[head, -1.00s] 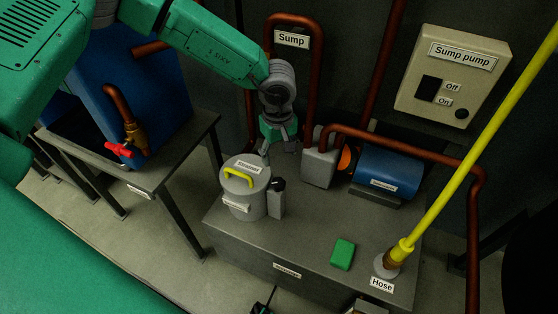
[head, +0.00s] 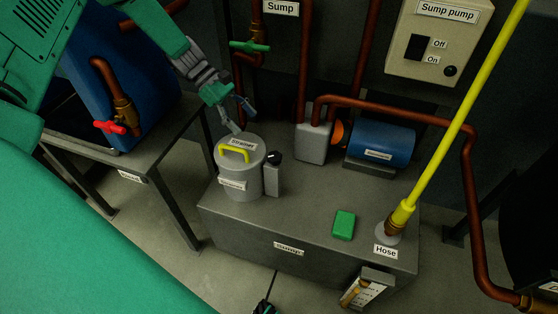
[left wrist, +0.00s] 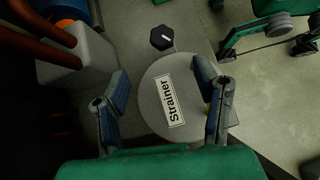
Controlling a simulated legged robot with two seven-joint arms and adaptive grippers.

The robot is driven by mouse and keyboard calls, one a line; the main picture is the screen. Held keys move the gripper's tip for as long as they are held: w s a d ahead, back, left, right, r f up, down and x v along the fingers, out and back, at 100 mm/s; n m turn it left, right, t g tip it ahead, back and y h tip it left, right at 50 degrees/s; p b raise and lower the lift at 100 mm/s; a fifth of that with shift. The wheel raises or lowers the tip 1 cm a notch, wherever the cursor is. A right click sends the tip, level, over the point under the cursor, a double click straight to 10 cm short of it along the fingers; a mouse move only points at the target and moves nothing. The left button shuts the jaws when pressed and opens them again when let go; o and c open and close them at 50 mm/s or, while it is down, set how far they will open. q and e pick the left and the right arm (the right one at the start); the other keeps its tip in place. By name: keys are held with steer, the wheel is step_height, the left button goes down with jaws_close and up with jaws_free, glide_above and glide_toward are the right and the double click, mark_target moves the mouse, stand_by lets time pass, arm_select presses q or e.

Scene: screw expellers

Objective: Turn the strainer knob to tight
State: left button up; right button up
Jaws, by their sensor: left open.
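The strainer (head: 240,180) is a grey cylinder with a yellow handle (head: 235,148) on its lid, standing on the sump top. A grey post beside its right side carries a black knob (head: 274,157). In the left wrist view the knob (left wrist: 162,38) is a black hexagon with a white mark, ahead of the lid's "Strainer" label (left wrist: 170,101). My left gripper (head: 240,117) is open and empty, above and behind the strainer. In the left wrist view its fingers (left wrist: 161,85) spread over the lid, with the knob beyond them, apart. I cannot make out my right gripper.
The pump (head: 380,146) and its pipes stand right of the strainer. A green block (head: 343,225) and a yellow hose (head: 430,160) are on the right of the sump (head: 300,229). A green valve handle (head: 250,46) is on the pipe behind. A blue tank (head: 130,70) stands left.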

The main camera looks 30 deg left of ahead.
mark_target(274, 155)
arm_select(q)
steer(key=b+x, duration=0.3)
steer(key=x, duration=1)
steer(key=shift+s+d+f, duration=0.1)
steer(key=shift+f, duration=0.25)
steer(key=c, duration=1.2)
